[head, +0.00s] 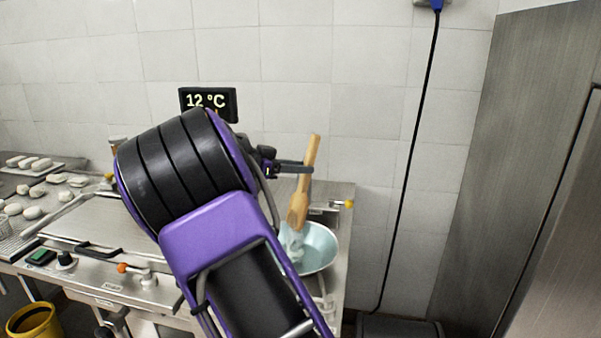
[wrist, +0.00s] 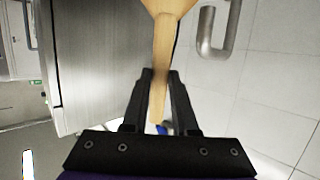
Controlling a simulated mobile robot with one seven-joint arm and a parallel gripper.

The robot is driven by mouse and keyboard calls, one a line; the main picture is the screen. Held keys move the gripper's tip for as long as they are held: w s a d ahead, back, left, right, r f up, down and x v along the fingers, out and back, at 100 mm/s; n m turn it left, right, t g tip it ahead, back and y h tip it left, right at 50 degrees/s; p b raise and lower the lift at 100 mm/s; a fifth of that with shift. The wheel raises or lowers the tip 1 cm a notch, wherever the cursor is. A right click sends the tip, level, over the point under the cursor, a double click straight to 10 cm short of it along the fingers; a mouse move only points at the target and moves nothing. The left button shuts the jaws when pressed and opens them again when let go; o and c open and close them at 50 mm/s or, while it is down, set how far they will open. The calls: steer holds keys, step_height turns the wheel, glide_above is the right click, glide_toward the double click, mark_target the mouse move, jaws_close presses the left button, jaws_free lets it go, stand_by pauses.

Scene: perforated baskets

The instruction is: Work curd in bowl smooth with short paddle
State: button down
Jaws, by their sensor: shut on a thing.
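My gripper (head: 300,168) is shut on the handle of a short wooden paddle (head: 311,152), which leans at a slant with its wide end down. In the wrist view the paddle (wrist: 163,45) runs between the two fingers of my gripper (wrist: 161,76). The paddle's lower end is at the pale blue bowl (head: 322,249), over its left side. White curd (head: 291,241) shows around the paddle's lower end, at the bowl's left. My arm hides the left part of the bowl, so I cannot tell how much curd lies there.
The bowl sits at the right end of a steel counter (head: 110,235). Several pale lumps (head: 33,212) lie on trays at the far left. A black cable (head: 414,150) hangs down the tiled wall. A yellow bucket (head: 29,320) stands at lower left.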

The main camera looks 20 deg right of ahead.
mark_target(300, 192)
steer(key=shift+w+d+r, duration=0.1)
steer(key=shift+w+d, duration=0.05)
steer(key=shift+d, duration=0.1)
steer(key=shift+f, duration=3)
steer(key=shift+f+b, duration=0.3)
steer(key=shift+b, duration=0.4)
steer(key=shift+s, duration=0.2)
steer(key=shift+s+f+b, duration=0.1)
steer(key=shift+s+b, duration=0.25)
steer(key=shift+b, duration=0.35)
